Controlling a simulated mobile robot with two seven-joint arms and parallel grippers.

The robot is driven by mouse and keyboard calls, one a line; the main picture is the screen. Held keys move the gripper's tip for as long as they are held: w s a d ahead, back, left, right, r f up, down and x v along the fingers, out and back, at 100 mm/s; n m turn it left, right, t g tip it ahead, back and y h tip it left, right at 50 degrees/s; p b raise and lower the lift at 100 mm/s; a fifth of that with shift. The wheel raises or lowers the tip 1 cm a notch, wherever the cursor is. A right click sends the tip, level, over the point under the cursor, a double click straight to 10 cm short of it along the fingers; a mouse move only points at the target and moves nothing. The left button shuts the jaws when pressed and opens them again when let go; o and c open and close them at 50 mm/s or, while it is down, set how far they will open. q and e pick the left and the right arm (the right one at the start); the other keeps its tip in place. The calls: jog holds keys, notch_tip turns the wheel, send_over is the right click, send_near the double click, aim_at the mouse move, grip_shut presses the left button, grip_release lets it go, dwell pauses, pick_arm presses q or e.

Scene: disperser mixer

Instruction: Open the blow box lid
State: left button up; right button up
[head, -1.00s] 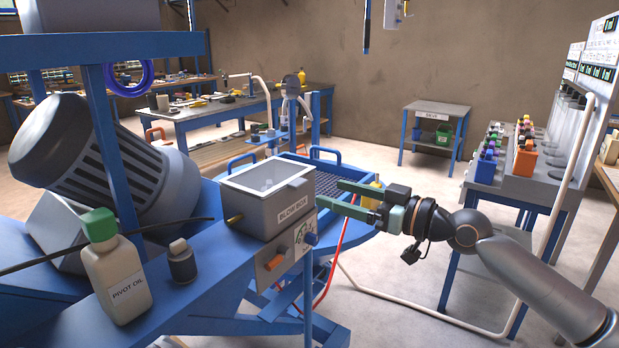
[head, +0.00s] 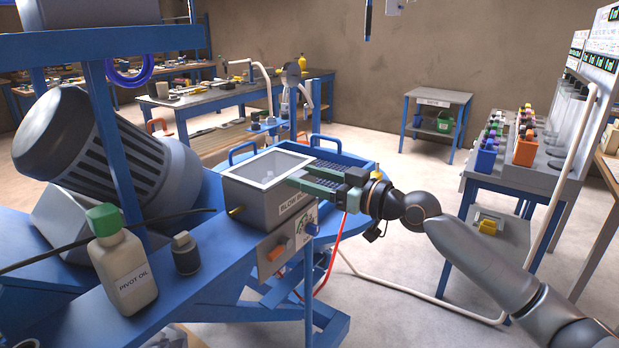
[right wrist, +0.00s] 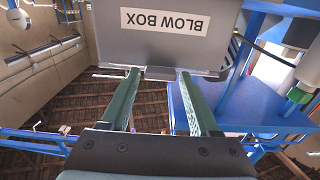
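The blow box (head: 254,203) is a grey box with a label on its front, standing on the blue frame. Its lid (head: 229,177) lies flat on top, a light rim around a pale pane, and looks closed. The box also shows upside down in the right wrist view (right wrist: 215,45). My right gripper (head: 300,174) is open at the box's right front edge. In the right wrist view its green fingers (right wrist: 158,74) reach the box's edge, one on each side of a small lip. I cannot tell whether they touch it. My left gripper is out of view.
A pivot oil bottle (head: 125,273) and a small dark bottle (head: 186,256) stand on the blue beam left of the box. A large grey motor (head: 95,145) is behind them.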

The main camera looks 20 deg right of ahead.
grip_shut()
dwell(1.1)
